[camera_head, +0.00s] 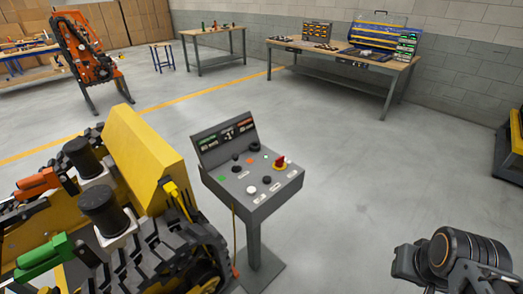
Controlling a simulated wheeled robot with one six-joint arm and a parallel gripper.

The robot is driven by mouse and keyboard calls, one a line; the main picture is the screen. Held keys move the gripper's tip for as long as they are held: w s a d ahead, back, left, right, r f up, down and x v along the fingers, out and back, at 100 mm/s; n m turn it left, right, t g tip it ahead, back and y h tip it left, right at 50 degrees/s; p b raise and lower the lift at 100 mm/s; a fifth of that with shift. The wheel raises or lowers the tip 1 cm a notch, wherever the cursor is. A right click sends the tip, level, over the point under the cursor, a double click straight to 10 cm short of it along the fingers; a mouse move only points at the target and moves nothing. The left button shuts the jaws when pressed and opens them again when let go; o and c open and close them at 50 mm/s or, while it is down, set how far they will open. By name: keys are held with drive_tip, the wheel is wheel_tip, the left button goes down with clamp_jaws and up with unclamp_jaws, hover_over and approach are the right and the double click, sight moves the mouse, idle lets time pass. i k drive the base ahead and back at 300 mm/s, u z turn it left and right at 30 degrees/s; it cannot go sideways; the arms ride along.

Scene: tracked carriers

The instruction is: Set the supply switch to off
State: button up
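A grey control console (262,190) stands on a post in the middle of the view. Its sloped top carries a red handle on a yellow base (280,163), several black knobs, a white button (251,190), and small green and orange parts. I cannot read the labels, so I cannot tell for sure which control is the supply switch or how it is set. My gripper (405,262) is at the lower right, well apart from the console. Its fingers are too unclear to tell whether they are open or shut.
A yellow tracked carrier (150,160) with black tracks stands close at the console's left, joined to it by a cable. Workbenches (340,62) stand along the back wall. An orange machine (88,55) is at far left. The floor right of the console is clear.

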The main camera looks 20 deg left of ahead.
sight(279, 161)
drive_tip(key=u, duration=1)
drive_tip(key=i, duration=1.05)
drive_tip(key=u, duration=0.95)
